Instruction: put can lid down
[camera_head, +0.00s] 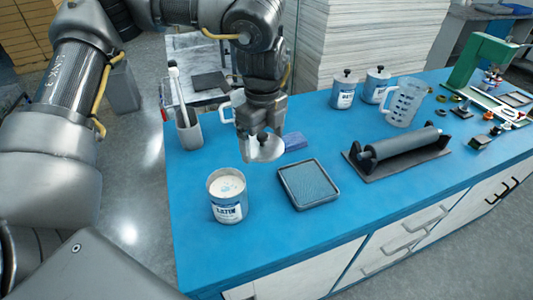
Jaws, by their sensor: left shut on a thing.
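My left gripper (262,132) reaches in from above and is shut on the can lid (264,150), a pale metal disc held tilted above the blue bench. An open can (227,196) with a "LATIM"-like label stands upright to the left and in front of the lid, with white contents showing. The lid is apart from the can. My right gripper is not in view.
A dark square tray (309,184) lies right of the can on the blue bench (290,240). A roller on a base (400,148), a clear measuring jug (405,102) and two lidded cans (343,90) stand further right. A grey holder (189,131) with tools stands at left.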

